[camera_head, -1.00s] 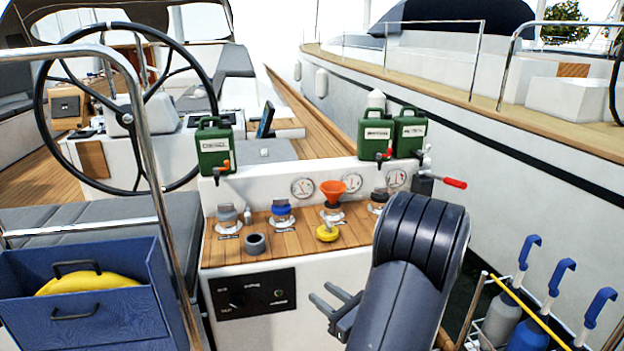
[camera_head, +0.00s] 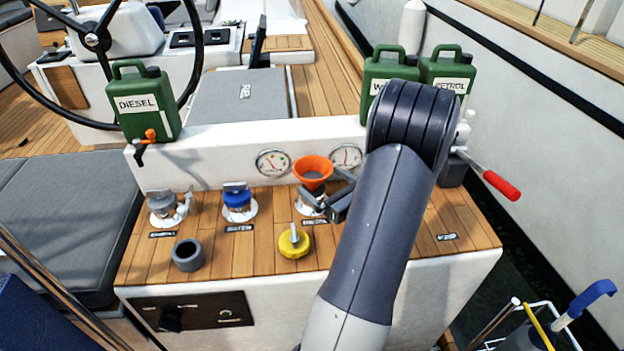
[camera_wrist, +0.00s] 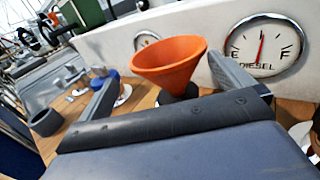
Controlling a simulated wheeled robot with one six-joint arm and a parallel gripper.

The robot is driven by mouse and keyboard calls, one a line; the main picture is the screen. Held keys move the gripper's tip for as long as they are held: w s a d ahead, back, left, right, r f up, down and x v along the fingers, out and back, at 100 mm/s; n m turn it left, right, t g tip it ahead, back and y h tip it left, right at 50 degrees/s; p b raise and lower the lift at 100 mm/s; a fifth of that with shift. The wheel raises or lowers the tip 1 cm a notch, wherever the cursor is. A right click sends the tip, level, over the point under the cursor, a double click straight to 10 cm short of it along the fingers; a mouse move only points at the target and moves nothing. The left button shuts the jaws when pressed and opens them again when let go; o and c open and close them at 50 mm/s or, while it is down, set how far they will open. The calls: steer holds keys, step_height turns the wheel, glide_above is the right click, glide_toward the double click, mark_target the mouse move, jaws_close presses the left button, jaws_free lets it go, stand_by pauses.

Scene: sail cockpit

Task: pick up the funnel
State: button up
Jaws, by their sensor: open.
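The orange funnel (camera_head: 313,171) stands upright, wide mouth up, in a filler on the wooden console. In the wrist view the funnel (camera_wrist: 168,66) is ahead, between my two fingers, in front of the white wall. My gripper (camera_head: 328,196) is open beside the funnel, its fingers reaching toward it from the right. In the wrist view the gripper (camera_wrist: 172,84) has one finger on each side of the funnel with room between. The funnel's lower part is dark or hidden behind the gripper. I cannot tell whether a finger touches it.
A yellow cap (camera_head: 294,242), a grey ring (camera_head: 188,255) and a blue-capped filler (camera_head: 238,203) stand on the wood. Green cans, one marked diesel (camera_head: 143,104), stand on the ledge behind. A red-handled lever (camera_head: 497,184) juts out at the right.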

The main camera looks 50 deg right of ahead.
mark_target(299, 161)
steer(key=shift+w+d, duration=0.2)
steer(key=w, duration=0.5)
steer(key=shift+d+r+p, duration=0.3)
steer(key=shift+s, duration=0.1)
steer(key=c, duration=0.7)
step_height(299, 161, up, 9)
steer(key=shift+r+p, duration=0.1)
steer(key=shift+p, duration=0.5)
steer(key=shift+r+p, duration=1.05)
steer(key=shift+r, duration=0.9)
